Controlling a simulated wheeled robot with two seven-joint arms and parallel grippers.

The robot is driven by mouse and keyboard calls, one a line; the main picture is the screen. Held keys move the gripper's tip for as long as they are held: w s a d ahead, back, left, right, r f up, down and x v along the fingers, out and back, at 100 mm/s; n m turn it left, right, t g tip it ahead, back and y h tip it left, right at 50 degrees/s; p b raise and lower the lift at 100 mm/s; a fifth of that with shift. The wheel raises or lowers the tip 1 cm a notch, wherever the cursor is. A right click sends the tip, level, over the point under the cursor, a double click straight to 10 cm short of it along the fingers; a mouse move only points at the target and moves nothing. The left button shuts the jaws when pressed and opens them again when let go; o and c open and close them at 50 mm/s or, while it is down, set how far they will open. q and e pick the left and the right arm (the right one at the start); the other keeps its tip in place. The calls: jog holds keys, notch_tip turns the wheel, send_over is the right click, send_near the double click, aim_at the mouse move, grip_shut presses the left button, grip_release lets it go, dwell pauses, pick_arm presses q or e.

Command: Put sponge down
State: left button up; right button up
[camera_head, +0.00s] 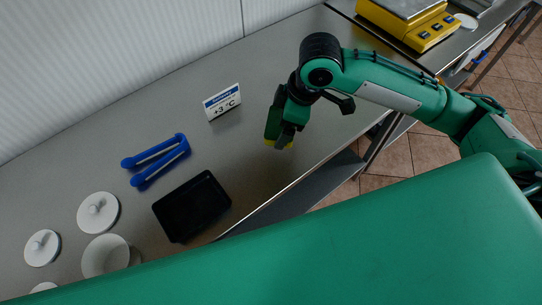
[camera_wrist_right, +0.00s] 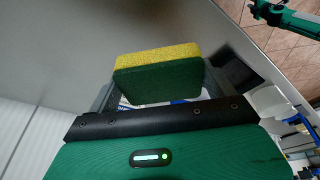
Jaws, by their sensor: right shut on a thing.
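The sponge (camera_wrist_right: 158,75), yellow on one side and dark green on the other, is held between the fingers of my right gripper (camera_wrist_right: 160,92). In the head view, my right gripper (camera_head: 282,130) points down over the right part of the steel counter, shut on the sponge. Only a small yellow bit of the sponge (camera_head: 285,144) shows there, below the fingers. I cannot tell whether it touches the counter. My left gripper is not in view.
On the steel counter (camera_head: 300,190) stand a small price sign (camera_head: 222,102), blue tongs (camera_head: 157,160), a black tray (camera_head: 192,207), white lids (camera_head: 98,213) and a white bowl (camera_head: 108,258). A yellow scale (camera_head: 415,22) is at top right. The counter around the sponge is clear.

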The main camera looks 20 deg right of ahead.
jog(key=a+r+n+p, duration=0.1)
jog(key=r+n, duration=0.1)
jog(key=a+r+n+g+p, duration=0.1)
jog(key=r+n, duration=0.2)
jog(key=r+n+g+p, duration=0.1)
jog(key=r+n, duration=0.1)
jog(key=n, duration=0.1)
jog(key=shift+s+a+r+p, duration=0.15)
jog(key=shift+s+a+p, duration=0.15)
jog(key=shift+s+a, duration=0.1)
jog(key=shift+a+r+n, duration=0.1)
jog(key=shift+r+n, duration=0.15)
jog(key=shift+n, duration=0.25)
jog(key=shift+f, duration=0.15)
jog(key=p, duration=0.3)
send_over(270, 164)
jog(key=f, duration=1)
jog(key=d+f, duration=0.1)
jog(key=f, duration=0.4)
jog(key=shift+w+f, duration=0.1)
notch_tip(270, 164, down, 4)
jog(key=shift+r, duration=0.1)
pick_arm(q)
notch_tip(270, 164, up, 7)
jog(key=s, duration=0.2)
pick_arm(e)
jog(key=shift+f, duration=0.35)
